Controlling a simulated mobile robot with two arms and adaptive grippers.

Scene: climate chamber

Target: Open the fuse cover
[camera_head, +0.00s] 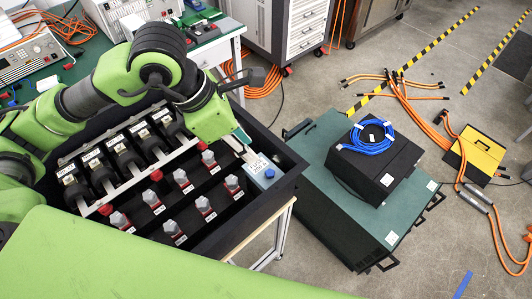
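A black open-topped box (275,203) holds rows of electrical parts. At its right end sits a small pale grey-blue unit (262,172) with a white label and a blue knob; it looks like the fuse cover, and it appears closed. My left gripper (245,147) comes in over the box from the left and points down at the back edge of this unit. Its fingertips are at or very close to the unit; whether they touch it cannot be told. The finger gap is too small to make out. My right gripper is out of view.
Black connectors (123,155) and grey-and-red plugs (183,181) fill the box left of the unit. A dark green case (310,150) carrying a black box (372,165) with blue cable stands to the right. Orange cables and a yellow case (476,155) lie beyond.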

